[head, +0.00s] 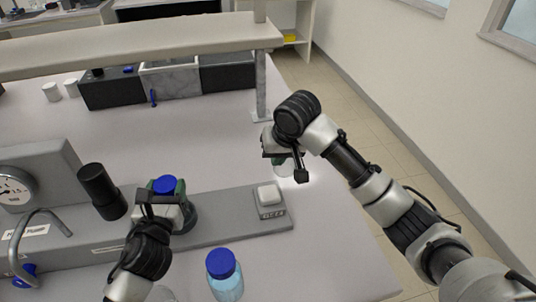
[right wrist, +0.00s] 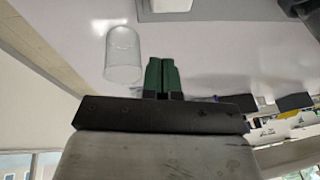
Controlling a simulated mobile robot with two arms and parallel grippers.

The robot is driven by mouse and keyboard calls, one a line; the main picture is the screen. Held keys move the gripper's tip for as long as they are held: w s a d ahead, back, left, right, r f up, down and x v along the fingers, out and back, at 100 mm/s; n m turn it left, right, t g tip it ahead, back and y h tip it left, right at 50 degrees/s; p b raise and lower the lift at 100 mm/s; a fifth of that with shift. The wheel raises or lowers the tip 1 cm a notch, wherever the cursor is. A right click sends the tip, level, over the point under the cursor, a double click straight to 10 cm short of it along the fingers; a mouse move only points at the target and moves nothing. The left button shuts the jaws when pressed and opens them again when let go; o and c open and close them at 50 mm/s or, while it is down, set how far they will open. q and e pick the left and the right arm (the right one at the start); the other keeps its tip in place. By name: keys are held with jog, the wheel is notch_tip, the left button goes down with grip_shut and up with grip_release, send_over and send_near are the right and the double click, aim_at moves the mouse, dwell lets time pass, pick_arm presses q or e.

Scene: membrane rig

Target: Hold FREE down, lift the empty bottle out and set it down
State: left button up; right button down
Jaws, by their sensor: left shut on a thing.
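A blue-capped bottle (head: 166,184) is at the grey rig (head: 235,218). My left gripper (head: 168,196) is shut on it, with green fingers at its sides. The gripper hides most of its body, so I cannot tell its contents or whether it is raised. A white push button (head: 268,194) sits on a small block at the rig's right end; the label on its front is too small to read surely. My right gripper (head: 281,160) is above the table, beyond and apart from the button. In the right wrist view its green fingers (right wrist: 162,74) are together with nothing visible between them.
A blue-capped bottle of light blue liquid (head: 225,277) stands in front of the rig. A clear glass vessel (right wrist: 123,55) stands on the table near my right gripper. A black cylinder (head: 101,190) and bent metal tube (head: 38,218) are at left. A shelf post (head: 261,90) stands behind.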

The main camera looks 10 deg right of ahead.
aim_at(268, 189)
pick_arm(q)
jog(key=shift+s+f, duration=0.1)
jog(key=shift+f, duration=0.35)
pick_arm(e)
jog(key=shift+n+h, duration=0.4)
jog(key=shift+h, duration=0.4)
jog(key=shift+s+a+f, duration=0.25)
jog(key=shift+a+f, duration=0.2)
jog(key=shift+f, duration=0.35)
jog(key=shift+s+a+f, duration=0.3)
jog(key=shift+a+f, duration=0.1)
jog(key=shift+f, duration=0.4)
jog(key=shift+s+a+f, duration=0.25)
jog(key=shift+a+f, duration=0.2)
jog(key=shift+f, duration=2)
jog(key=shift+s+f, duration=0.2)
jog(key=shift+f, duration=0.1)
pick_arm(q)
jog(key=shift+r, duration=3.4)
